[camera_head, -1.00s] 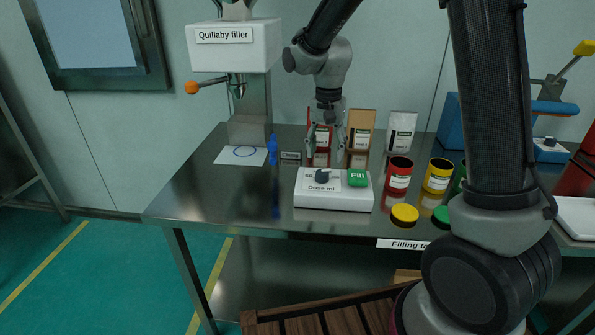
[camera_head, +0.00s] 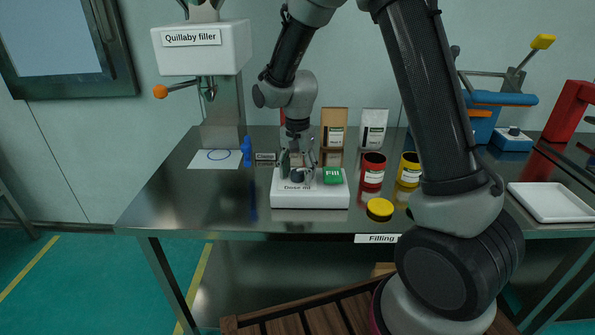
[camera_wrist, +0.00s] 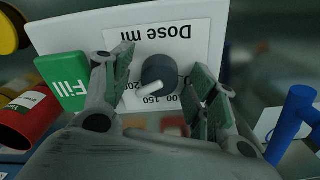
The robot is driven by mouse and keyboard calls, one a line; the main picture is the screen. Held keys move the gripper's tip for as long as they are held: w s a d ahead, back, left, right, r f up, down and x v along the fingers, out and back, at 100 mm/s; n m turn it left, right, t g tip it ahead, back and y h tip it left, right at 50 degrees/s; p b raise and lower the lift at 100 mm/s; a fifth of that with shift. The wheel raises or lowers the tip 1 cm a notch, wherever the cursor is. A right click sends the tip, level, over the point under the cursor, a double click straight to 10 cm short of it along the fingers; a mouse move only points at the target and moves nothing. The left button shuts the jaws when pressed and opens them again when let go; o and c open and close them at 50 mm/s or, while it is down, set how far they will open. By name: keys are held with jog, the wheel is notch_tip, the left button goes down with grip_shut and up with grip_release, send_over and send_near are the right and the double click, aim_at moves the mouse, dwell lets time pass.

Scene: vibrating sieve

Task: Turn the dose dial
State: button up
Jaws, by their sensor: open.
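The dose dial (camera_wrist: 158,74) is a dark round knob with a white pointer, on a white label reading "Dose ml" on the white control box (camera_head: 310,201). In the head view the dial (camera_head: 297,177) shows just below my gripper. My gripper (camera_wrist: 160,82) is open, with its green-padded fingers on either side of the dial and apart from it in the wrist view. In the head view my gripper (camera_head: 298,164) points down over the box. The green Fill button (camera_head: 333,176) is right of the dial. Part of the dose scale is hidden.
A red can (camera_head: 372,171), a yellow can (camera_head: 409,170) and a yellow lid (camera_head: 380,208) stand right of the box. A blue object (camera_head: 247,152) stands left. The Quillaby filler (camera_head: 201,47) is at back left. The table is clear at front left.

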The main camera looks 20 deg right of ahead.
jog(key=c, duration=1.1)
jog(key=shift+o, duration=0.2)
jog(key=shift+n, duration=0.5)
jog(key=n, duration=1.2)
jog(key=shift+n, duration=2.4)
